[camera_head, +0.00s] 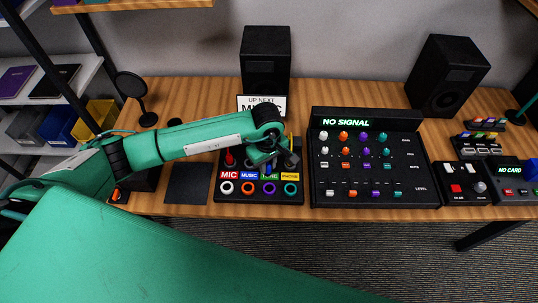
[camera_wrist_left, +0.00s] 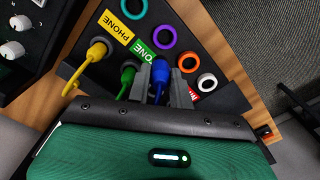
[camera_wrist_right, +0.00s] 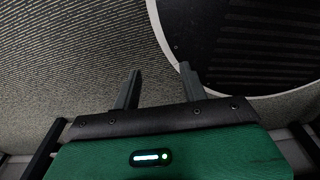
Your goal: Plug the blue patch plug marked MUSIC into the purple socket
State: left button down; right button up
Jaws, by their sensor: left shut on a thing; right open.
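The black patch box (camera_head: 219,200) stands on the desk with white, orange, purple (camera_head: 269,188) and teal sockets along its front. The purple socket also shows, empty, in the left wrist view (camera_wrist_left: 164,37). My left gripper (camera_wrist_left: 160,88) is over the box, shut on the blue plug (camera_wrist_left: 160,70). The plug is between the fingertips beside the green plug (camera_wrist_left: 127,76); whether its tip is clear of the box I cannot tell. The MUSIC label (camera_head: 249,175) shows in the head view. My right gripper (camera_wrist_right: 158,80) is open and empty above the floor.
The yellow plug (camera_wrist_left: 96,51) and red plug (camera_head: 230,159) stand on the box near the blue one. A mixer (camera_head: 330,180) reading NO SIGNAL is close on the right. A partly hidden sign (camera_head: 247,101) stands behind. A dark mat (camera_head: 187,184) lies left.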

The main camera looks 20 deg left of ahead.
pick_arm(q)
jog(key=shift+n, duration=0.9)
jog(key=shift+s+d+f+b, duration=0.15)
jog(key=shift+s+f, duration=0.1)
jog(key=shift+f, duration=0.55)
jog(key=shift+s+d+f+b, duration=0.1)
jog(key=shift+s+d+f, duration=0.1)
jog(key=shift+f, duration=0.65)
jog(key=shift+s+d+f+b, duration=0.1)
jog(key=shift+s+f, duration=0.15)
jog(key=shift+f, duration=0.55)
pick_arm(e)
jog(key=shift+s+d+f, duration=0.1)
jog(key=shift+s+d, duration=0.05)
jog(key=shift+s, duration=0.5)
jog(key=shift+s+d+f, duration=0.1)
jog(key=shift+s, duration=0.5)
pick_arm(q)
jog(key=shift+f+b, duration=0.3)
jog(key=shift+b, duration=0.25)
pick_arm(e)
jog(key=shift+f, duration=0.55)
pick_arm(q)
jog(key=shift+f, duration=0.1)
pick_arm(e)
jog(key=shift+f, duration=0.3)
pick_arm(q)
jog(key=shift+b, duration=0.55)
pick_arm(e)
jog(key=shift+f, duration=0.3)
